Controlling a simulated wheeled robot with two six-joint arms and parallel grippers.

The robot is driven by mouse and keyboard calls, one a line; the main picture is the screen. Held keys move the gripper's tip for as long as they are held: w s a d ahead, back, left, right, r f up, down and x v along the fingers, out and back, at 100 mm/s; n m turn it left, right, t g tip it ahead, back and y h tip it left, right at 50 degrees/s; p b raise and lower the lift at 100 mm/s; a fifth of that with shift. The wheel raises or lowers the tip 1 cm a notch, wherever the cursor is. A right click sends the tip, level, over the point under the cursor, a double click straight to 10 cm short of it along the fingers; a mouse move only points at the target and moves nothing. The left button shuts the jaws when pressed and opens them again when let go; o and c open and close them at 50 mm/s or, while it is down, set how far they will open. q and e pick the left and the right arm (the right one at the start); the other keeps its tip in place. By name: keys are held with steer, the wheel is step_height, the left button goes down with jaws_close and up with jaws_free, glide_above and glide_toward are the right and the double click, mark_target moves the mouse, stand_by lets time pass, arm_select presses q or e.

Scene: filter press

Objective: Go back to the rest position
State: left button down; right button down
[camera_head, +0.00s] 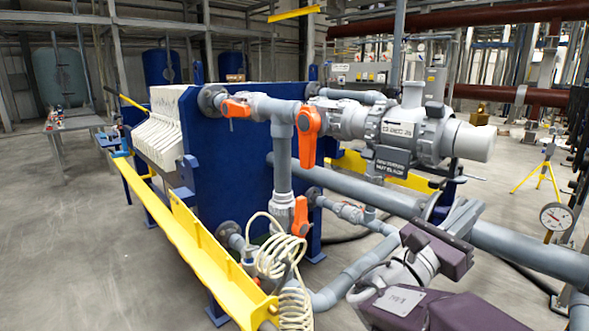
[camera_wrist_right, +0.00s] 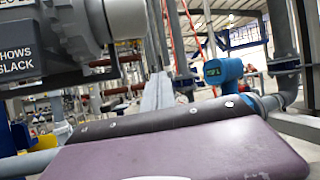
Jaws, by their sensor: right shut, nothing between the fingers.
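My right arm comes in from the lower right in the head view, with purple links and a grey wrist. My right gripper (camera_head: 452,205) is shut and empty, in front of the large grey pipe (camera_head: 520,246) and below the grey motor-like unit (camera_head: 410,135). Whether it touches the pipe cannot be told. The right wrist view is filled low down by a purple link of mine, with the grey unit (camera_wrist_right: 85,30) close at the upper left. My left gripper is not in view.
The blue filter press frame (camera_head: 240,160) with white plates (camera_head: 165,130) stands left of centre. Orange valve handles (camera_head: 308,121), a coiled cream hose (camera_head: 282,255) and a yellow rail (camera_head: 205,240) lie near. A gauge (camera_head: 556,216) stands at right.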

steer(key=s+d+f+m+g+y, duration=0.2)
steer(key=s+d+f+g, duration=0.1)
steer(key=f, duration=0.4)
steer(key=s+d+f+m+g+y, duration=0.1)
steer(key=s+d+f+g+y, duration=0.15)
steer(key=f, duration=0.55)
steer(key=s+a+f+m+g+y, duration=0.3)
steer(key=s+f+m+y, duration=0.15)
steer(key=f, duration=0.45)
steer(key=s+a+f+m+g+y, duration=0.2)
steer(key=s+a+f+m+y, duration=0.15)
steer(key=s+f, duration=0.4)
steer(key=w+a+f+m+t+y, duration=0.1)
steer(key=a+f+m+y, duration=0.35)
steer(key=a, duration=0.25)
steer(key=w+a+f+m+y, duration=0.1)
steer(key=a+f+m+y, duration=0.2)
steer(key=a+f+m, duration=0.4)
step_height(320, 180, up, 20)
steer(key=w+a+m+t+p, duration=0.1)
steer(key=w+p, duration=0.1)
steer(key=p, duration=1.6)
steer(key=shift+w+r+y, duration=0.15)
steer(key=shift+w+y, duration=0.15)
steer(key=shift+y, duration=0.1)
steer(key=shift+a, duration=0.1)
